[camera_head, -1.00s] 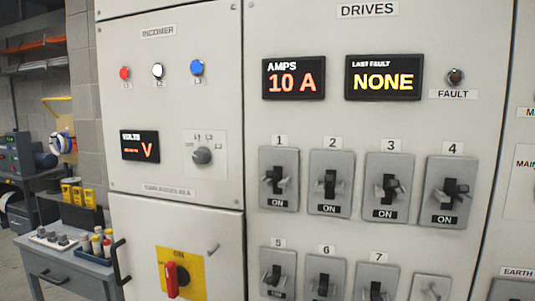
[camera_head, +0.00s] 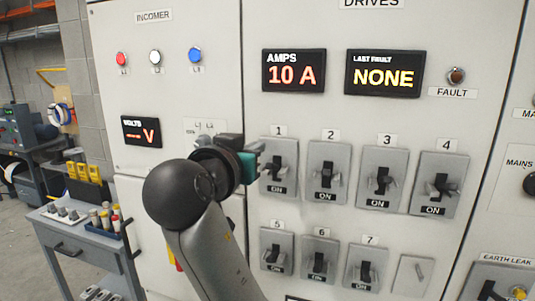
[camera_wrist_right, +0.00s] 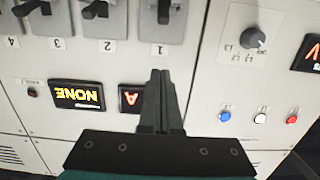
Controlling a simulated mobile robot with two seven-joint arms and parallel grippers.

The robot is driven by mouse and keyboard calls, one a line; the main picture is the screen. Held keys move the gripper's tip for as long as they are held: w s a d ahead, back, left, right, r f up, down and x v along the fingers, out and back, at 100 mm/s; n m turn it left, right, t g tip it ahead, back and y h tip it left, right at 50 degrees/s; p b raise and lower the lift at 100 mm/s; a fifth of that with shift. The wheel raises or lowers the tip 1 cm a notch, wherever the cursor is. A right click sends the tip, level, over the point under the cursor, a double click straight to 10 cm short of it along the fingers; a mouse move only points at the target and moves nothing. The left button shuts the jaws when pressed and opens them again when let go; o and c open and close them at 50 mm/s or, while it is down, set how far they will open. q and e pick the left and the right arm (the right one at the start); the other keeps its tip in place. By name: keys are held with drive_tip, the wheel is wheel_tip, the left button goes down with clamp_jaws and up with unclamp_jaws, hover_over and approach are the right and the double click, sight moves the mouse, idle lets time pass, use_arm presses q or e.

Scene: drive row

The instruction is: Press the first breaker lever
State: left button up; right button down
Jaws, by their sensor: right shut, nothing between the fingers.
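The first breaker (camera_head: 279,182) is a grey plate under the label 1, with a dark lever and an ON tag below it. It leads the upper row on the DRIVES panel. My right gripper (camera_head: 257,148) is shut and empty, just left of and near the top of this breaker. In the right wrist view, which is upside down, the shut fingers (camera_wrist_right: 160,75) point toward the first breaker's lever (camera_wrist_right: 164,12). A gap shows between tips and lever there; its depth is hard to judge. My left gripper is not in view.
Breakers 2 (camera_head: 326,187), 3 (camera_head: 382,192) and 4 (camera_head: 438,198) stand to the right, with another row below. An amps display (camera_head: 294,71) sits above. My right arm hides part of the INCOMER panel. A grey cart (camera_head: 78,243) stands at left.

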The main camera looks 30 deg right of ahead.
drive_tip(key=p, duration=0.2)
hover_over(274, 167)
drive_tip(key=shift+w+a+f, duration=0.3)
drive_tip(key=shift+w+f, duration=0.05)
drive_tip(key=shift+f, duration=0.1)
drive_tip(key=shift+s+a+f, duration=0.15)
drive_tip(key=shift+a+f, duration=0.05)
drive_tip(key=shift+f, duration=0.45)
drive_tip(key=shift+s+a+f, duration=0.15)
drive_tip(key=shift+a+f, duration=0.05)
drive_tip(key=shift+f, duration=0.45)
drive_tip(key=shift+s+a+f, duration=0.15)
drive_tip(key=shift+a+f, duration=0.05)
drive_tip(key=shift+f, duration=0.45)
drive_tip(key=shift+a+f+h+b, duration=0.1)
drive_tip(key=shift+f+h+b, duration=0.2)
drive_tip(key=shift+b, duration=0.55)
